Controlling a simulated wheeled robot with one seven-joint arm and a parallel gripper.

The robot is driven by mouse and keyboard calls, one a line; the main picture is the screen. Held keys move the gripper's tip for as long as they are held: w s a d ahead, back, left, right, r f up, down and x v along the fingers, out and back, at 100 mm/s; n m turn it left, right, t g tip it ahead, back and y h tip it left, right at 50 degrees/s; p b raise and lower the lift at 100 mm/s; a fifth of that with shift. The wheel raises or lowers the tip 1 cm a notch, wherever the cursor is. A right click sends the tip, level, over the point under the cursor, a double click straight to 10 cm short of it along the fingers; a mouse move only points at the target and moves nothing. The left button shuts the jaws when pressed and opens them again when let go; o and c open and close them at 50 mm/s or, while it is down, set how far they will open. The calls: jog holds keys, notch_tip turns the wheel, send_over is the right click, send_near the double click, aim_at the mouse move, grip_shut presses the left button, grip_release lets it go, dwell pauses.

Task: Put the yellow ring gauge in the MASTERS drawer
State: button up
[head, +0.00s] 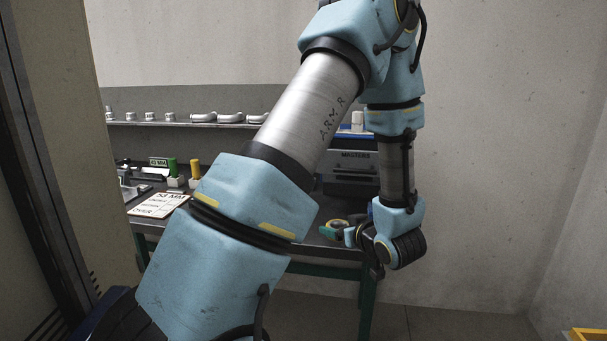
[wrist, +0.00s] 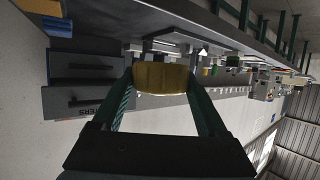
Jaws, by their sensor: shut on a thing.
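The yellow ring gauge (wrist: 162,78) is held between the tips of my gripper (wrist: 163,82) in the wrist view, seen edge-on as a yellow band. In the head view my gripper (head: 345,234) points left over the front of the bench, with the yellow ring (head: 338,223) at its fingers, small and partly hidden. The MASTERS drawer (head: 352,157) is in the grey cabinet behind and above my gripper, partly covered by my arm. Its front (wrist: 82,102) also shows inverted at left in the wrist view, apart from the ring. I cannot tell whether it is open.
The bench (head: 300,243) holds a paper card (head: 159,204), a green plug (head: 172,167) and a yellow plug (head: 195,168) at left. Pale castings (head: 203,117) line a back shelf. A wall stands at right. My arm hides the bench's middle.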

jog(key=w+a+f+m+h, duration=0.1)
jog(key=a+f, duration=0.3)
jog(key=a, duration=0.2)
jog(key=w+a+f+m+h, duration=0.2)
jog(key=a+f, duration=0.3)
jog(key=a, duration=0.1)
jog(key=w+a+f+m+h, duration=0.1)
jog(key=w+a+f+h, duration=0.1)
jog(key=a+f, duration=0.3)
jog(key=shift+w+a+f+t, duration=0.1)
jog(key=shift+w+a+t, duration=0.1)
jog(key=shift+a, duration=0.35)
jog(key=shift+w+a+f+t, duration=0.1)
jog(key=shift+a+t, duration=0.1)
jog(key=shift+a, duration=0.3)
jog(key=shift+s+d, duration=0.1)
jog(key=shift+r, duration=0.1)
